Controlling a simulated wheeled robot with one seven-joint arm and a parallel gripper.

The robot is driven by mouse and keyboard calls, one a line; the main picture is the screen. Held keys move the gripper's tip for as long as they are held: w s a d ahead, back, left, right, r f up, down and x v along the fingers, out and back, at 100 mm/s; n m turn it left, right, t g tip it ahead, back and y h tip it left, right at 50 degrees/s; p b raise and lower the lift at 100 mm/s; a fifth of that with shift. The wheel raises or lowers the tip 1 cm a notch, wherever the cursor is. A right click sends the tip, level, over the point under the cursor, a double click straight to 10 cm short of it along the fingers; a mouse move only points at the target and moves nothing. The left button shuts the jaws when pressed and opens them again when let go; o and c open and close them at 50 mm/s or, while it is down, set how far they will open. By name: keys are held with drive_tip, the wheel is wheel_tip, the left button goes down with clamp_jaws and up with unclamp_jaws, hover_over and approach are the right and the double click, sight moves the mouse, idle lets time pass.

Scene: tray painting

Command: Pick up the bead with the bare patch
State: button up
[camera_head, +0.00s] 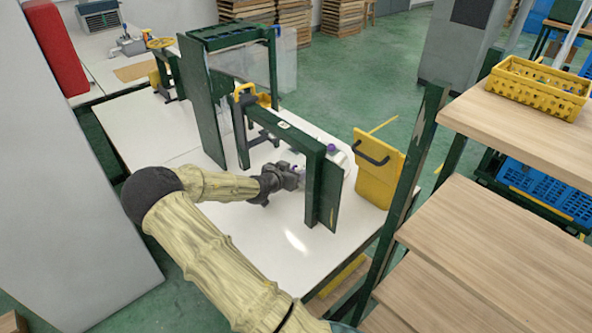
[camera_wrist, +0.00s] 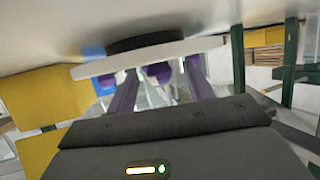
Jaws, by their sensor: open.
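My gripper (camera_head: 296,174) reaches in beside the green frame on the white table, and the frame's front post partly hides its tips. In the wrist view its two dark purple fingers (camera_wrist: 160,78) stand apart with no object clearly held between them. A small purple thing (camera_head: 331,148) shows beyond the frame's top bar. Purple rounded shapes (camera_wrist: 159,72) also show near the fingers in the wrist view. I cannot tell whether these are beads. No bead with a bare patch can be made out in either view.
The green frame (camera_head: 313,185) stands close around my gripper. A yellow panel (camera_head: 378,170) with a dark handle stands to the right. In the wrist view a pale bar (camera_wrist: 190,50) with a dark disc lies across above the fingers. The white table (camera_head: 262,235) is clear in front.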

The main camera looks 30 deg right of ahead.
drive_tip(key=shift+c, duration=0.2)
drive_tip(key=c, duration=1)
drive_tip(key=shift+r, duration=0.15)
drive_tip(key=shift+r, duration=0.25)
drive_tip(key=r, duration=0.3)
drive_tip(key=shift+s+a, duration=0.1)
drive_tip(key=shift+a, duration=0.25)
drive_tip(key=s+a, duration=0.2)
drive_tip(key=a, duration=0.3)
drive_tip(key=s+a+p, duration=0.1)
drive_tip(key=s+a, duration=0.2)
drive_tip(key=a, duration=0.2)
drive_tip(key=s+a+p, duration=0.1)
drive_tip(key=s+a, duration=0.1)
drive_tip(key=a, duration=0.3)
drive_tip(key=shift+s+a+f, duration=0.1)
drive_tip(key=shift+s+a, duration=0.15)
drive_tip(key=shift+s, duration=0.05)
